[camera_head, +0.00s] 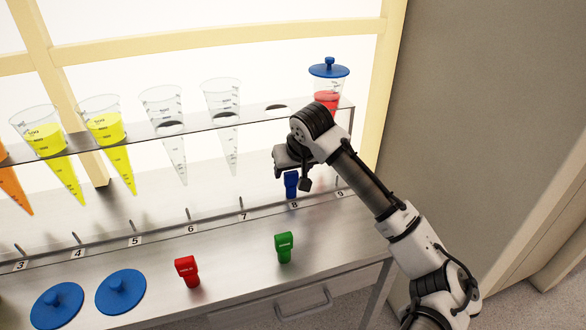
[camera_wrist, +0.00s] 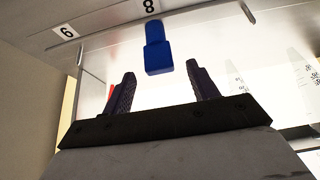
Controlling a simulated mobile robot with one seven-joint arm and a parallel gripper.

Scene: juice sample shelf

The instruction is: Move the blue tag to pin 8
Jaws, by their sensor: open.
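The blue tag (camera_head: 291,184) hangs at the pin above the label 8 (camera_head: 294,205) on the shelf's lower rail. In the wrist view the blue tag (camera_wrist: 157,52) sits just below the number 8 label (camera_wrist: 149,7). My gripper (camera_wrist: 160,82) is open, with its two fingers apart. The tag lies beyond the fingertips, between their lines, and is not held. In the head view my gripper (camera_head: 290,165) is right at the tag, partly hiding the pin. The pin itself is hidden behind the tag.
A red tag (camera_head: 187,271) and a green tag (camera_head: 284,247) stand on the steel counter (camera_head: 235,275). Two blue lids (camera_head: 121,291) lie at the front left. Clear cones (camera_head: 222,100) and yellow-filled cones (camera_head: 103,125) hang in the rack. A lidded red-filled cone (camera_head: 328,85) is close behind my arm.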

